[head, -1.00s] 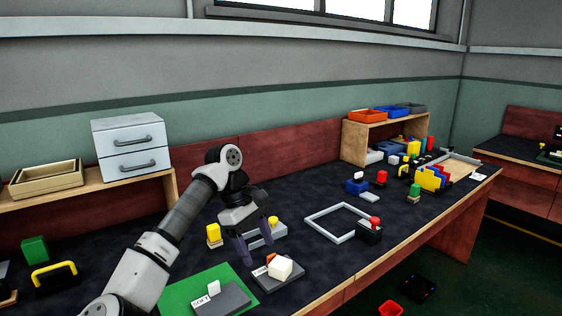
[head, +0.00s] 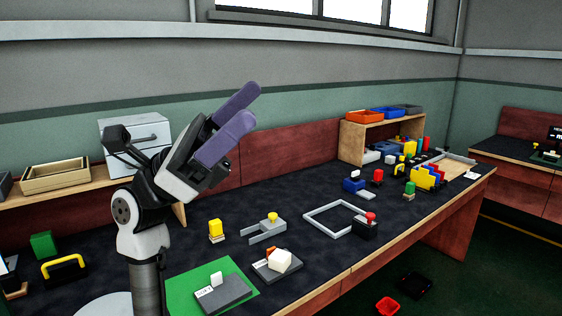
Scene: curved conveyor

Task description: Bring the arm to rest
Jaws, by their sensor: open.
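My gripper (head: 243,115) is raised well above the dark worktop (head: 300,200), with its two purple fingers pointing up and to the right. The fingers stand apart and nothing is between them. My arm is folded upward at the left of the view, in front of the white drawer unit (head: 150,130), which it partly hides. No object touches the gripper.
A square grey frame (head: 318,222) lies mid-table. Coloured parts crowd the far right end.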

